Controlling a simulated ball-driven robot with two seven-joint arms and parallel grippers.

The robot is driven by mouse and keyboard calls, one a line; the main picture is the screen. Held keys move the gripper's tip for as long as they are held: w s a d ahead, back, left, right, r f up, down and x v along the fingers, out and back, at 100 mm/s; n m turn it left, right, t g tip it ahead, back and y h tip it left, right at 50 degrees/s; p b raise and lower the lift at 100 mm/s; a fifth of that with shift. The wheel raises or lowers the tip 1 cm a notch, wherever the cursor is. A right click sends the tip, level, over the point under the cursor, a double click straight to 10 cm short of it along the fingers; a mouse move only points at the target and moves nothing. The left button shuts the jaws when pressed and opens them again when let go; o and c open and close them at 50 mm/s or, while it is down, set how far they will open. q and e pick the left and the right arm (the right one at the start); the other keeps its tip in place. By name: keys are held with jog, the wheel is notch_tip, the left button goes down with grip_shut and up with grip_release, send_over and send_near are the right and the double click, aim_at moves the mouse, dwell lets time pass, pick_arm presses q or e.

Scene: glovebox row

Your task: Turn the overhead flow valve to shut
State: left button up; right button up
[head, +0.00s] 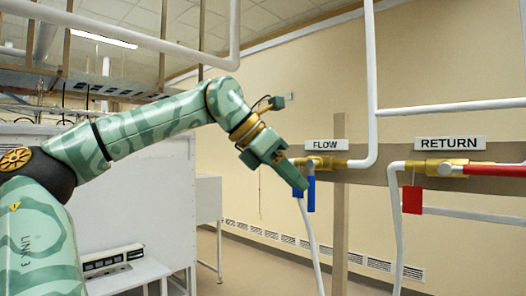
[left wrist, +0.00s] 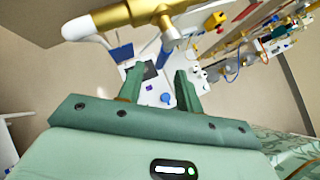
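The flow valve (head: 329,163) has a brass body on a white pipe, under a sign reading FLOW (head: 325,145). A blue part (head: 311,193) hangs below it; its handle and tag are hard to tell apart here. My left gripper (head: 298,182) is just left of and below the valve body, close to the blue part. In the left wrist view the brass valve (left wrist: 128,14) crosses the top, beyond my open fingers (left wrist: 160,80). A blue piece (left wrist: 122,52) shows left of the fingers there. I see nothing clearly held between them. My right gripper is out of view.
The return valve (head: 440,168) with its red handle (head: 495,171) and red tag (head: 412,200) is to the right. White pipes run above and below. A wooden post (head: 340,230) stands below the flow valve. A white cabinet (head: 150,190) is behind my left arm.

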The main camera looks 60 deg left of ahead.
pick_arm(q)
jog(key=v, duration=1)
jog(key=shift+s, duration=0.15)
jog(key=shift+a+r, duration=0.1)
